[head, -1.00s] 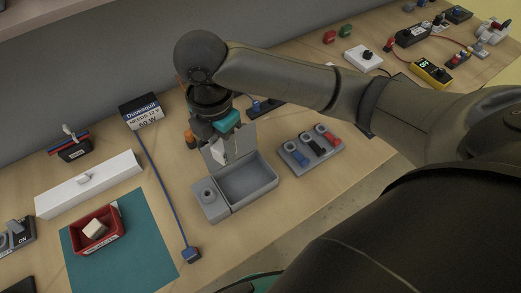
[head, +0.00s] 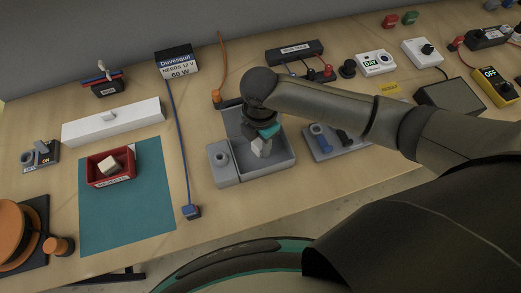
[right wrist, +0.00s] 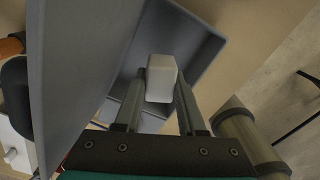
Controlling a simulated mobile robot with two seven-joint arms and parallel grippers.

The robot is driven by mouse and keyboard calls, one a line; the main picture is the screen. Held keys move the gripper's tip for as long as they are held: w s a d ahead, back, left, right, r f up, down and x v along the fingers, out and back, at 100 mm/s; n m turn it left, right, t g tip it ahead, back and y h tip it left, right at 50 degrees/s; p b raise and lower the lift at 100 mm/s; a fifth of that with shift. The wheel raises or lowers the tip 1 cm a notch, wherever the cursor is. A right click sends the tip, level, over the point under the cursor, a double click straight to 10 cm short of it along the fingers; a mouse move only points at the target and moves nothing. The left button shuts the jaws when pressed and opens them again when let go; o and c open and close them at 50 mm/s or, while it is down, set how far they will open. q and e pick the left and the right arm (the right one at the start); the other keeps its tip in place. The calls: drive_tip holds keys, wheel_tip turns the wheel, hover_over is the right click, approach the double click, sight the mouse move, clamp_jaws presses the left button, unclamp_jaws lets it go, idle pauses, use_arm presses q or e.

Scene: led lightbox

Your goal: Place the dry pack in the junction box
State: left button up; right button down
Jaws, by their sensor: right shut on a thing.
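The junction box (head: 284,158) is an open grey box near the middle of the bench, its lid (head: 232,120) raised at the back. My right gripper (head: 262,138) points down over the box, shut on a small white dry pack (head: 261,148). In the right wrist view the dry pack (right wrist: 161,76) sits between the two fingers (right wrist: 160,90), with the box's grey inside (right wrist: 200,50) behind it and the raised lid (right wrist: 85,60) close on the left. Whether the pack touches the box floor I cannot tell. My left gripper is out of view.
A red bin (head: 128,175) holding another whitish block (head: 108,164) stands on a teal mat (head: 130,220) at left. A grey holder with tool-like plugs (head: 342,145) is right of the box. A blue cable (head: 178,140) runs left of it.

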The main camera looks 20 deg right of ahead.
sight(260, 142)
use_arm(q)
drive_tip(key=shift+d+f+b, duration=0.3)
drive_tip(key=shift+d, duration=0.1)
use_arm(e)
drive_tip(key=shift+f, duration=2.25)
drive_tip(key=shift+f, duration=0.15)
drive_tip(key=c, duration=0.5)
unclamp_jaws()
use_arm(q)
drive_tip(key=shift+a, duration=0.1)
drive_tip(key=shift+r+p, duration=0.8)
use_arm(e)
wheel_tip(260, 142, up, 12)
drive_tip(key=shift+r, duration=0.2)
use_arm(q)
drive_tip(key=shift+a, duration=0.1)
